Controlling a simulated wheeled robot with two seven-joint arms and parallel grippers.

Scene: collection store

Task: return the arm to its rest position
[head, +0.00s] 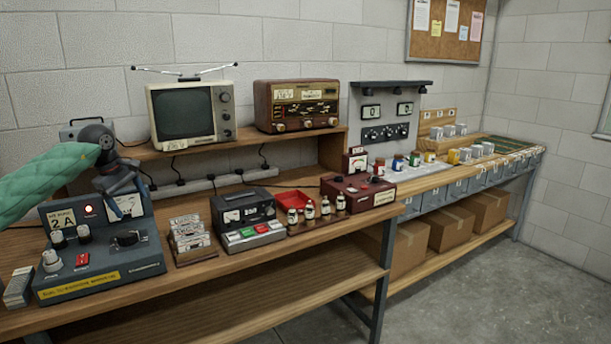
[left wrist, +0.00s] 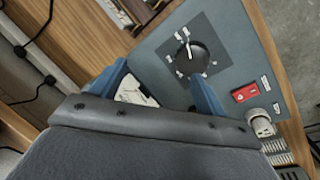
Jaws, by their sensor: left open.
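My left arm (head: 45,182), in a green padded sleeve, comes in from the left in the head view. My left gripper (head: 124,190) hangs over the back of the grey-blue console marked 2A (head: 100,270), in front of its dial meter. In the left wrist view the two blue fingers (left wrist: 158,85) are apart with nothing between them. Past them show the console's panel (left wrist: 228,60), its black rotary knob (left wrist: 191,57), a red switch (left wrist: 245,93) and a pale knob (left wrist: 259,122). The meter (left wrist: 133,92) is partly hidden by the gripper. My right gripper is not in view.
A wooden bench (head: 285,262) carries a card rack (head: 190,241), a meter box with colored buttons (head: 245,217), small bottles and a red-brown meter box (head: 357,192). A television (head: 187,112) and a radio (head: 297,105) stand on the shelf behind. The floor (head: 460,285) at front right is clear.

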